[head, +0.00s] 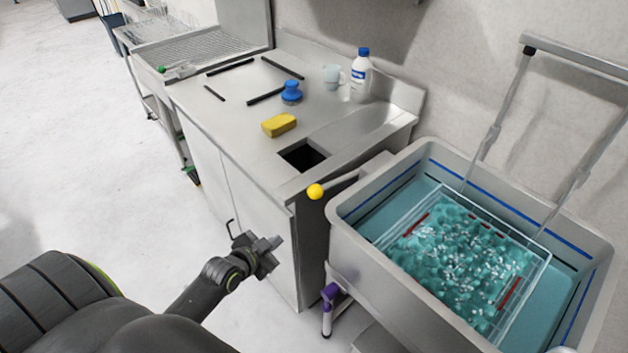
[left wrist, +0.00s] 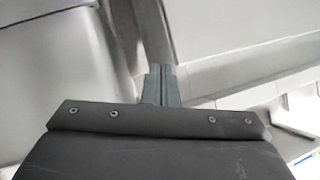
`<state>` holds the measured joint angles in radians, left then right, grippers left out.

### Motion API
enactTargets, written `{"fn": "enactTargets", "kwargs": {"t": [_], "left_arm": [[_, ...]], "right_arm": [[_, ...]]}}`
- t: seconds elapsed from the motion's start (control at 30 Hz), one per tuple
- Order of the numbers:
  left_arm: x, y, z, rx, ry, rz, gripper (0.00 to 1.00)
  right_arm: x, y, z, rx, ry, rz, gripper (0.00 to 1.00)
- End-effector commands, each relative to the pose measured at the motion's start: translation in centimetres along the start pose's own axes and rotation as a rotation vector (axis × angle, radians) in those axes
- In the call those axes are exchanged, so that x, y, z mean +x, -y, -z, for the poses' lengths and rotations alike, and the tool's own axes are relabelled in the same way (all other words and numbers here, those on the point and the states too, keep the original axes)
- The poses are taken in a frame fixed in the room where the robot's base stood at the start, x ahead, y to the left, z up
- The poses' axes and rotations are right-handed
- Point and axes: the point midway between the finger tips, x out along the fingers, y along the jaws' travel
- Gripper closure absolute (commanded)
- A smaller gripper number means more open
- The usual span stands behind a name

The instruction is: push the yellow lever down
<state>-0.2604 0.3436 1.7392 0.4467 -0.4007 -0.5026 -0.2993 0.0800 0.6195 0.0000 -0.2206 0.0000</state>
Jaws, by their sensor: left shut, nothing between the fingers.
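The yellow lever (head: 315,191) shows in the head view as a yellow ball at the end of a grey bar. The bar slopes up to the right, toward the wash basin's left rim. My left gripper (head: 277,243) is below and left of the yellow ball, apart from it, in front of the steel cabinet. In the left wrist view the two fingers of my left gripper (left wrist: 161,72) lie together, shut and empty. The lever cannot be made out in the left wrist view. My right gripper is not in view.
The wash basin (head: 345,226) holds blue-green water and a clear tray with several items. A steel counter (head: 225,100) carries a yellow sponge (head: 279,125), a blue-topped brush (head: 291,92), a cup (head: 332,77) and a white bottle (head: 360,80). Floor at left is open.

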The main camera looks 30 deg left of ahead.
Motion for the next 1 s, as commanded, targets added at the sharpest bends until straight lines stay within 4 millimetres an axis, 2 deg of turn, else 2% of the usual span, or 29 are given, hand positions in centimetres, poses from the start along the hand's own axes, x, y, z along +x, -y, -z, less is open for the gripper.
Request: {"fn": "enactTargets", "kwargs": {"t": [0.03, 0.1, 0.2, 0.3, 0.43, 0.57, 1.0], "left_arm": [[-1.3, 0.9, 4.3, 0.035, -0.065, -0.005, 1.0], [-2.7, 1.4, 8.4, 0.077, -0.14, -0.013, 1.0], [-4.6, 1.7, 12.9, 0.127, -0.222, -0.024, 1.0], [-5.9, 1.7, 15.6, 0.159, -0.275, -0.032, 1.0], [-6.4, 1.6, 16.9, 0.174, -0.303, -0.036, 1.0], [-5.3, 1.6, 17.3, 0.172, -0.305, -0.036, 1.0], [1.8, 1.1, 19.5, 0.172, -0.302, -0.037, 1.0]], "right_arm": [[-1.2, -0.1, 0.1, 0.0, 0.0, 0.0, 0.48], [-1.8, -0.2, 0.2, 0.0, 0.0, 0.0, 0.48], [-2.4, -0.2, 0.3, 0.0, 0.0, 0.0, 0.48], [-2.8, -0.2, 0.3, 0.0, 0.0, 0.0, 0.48], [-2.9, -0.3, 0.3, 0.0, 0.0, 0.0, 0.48], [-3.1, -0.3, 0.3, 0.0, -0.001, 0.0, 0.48], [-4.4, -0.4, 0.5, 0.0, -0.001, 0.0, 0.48]]}}
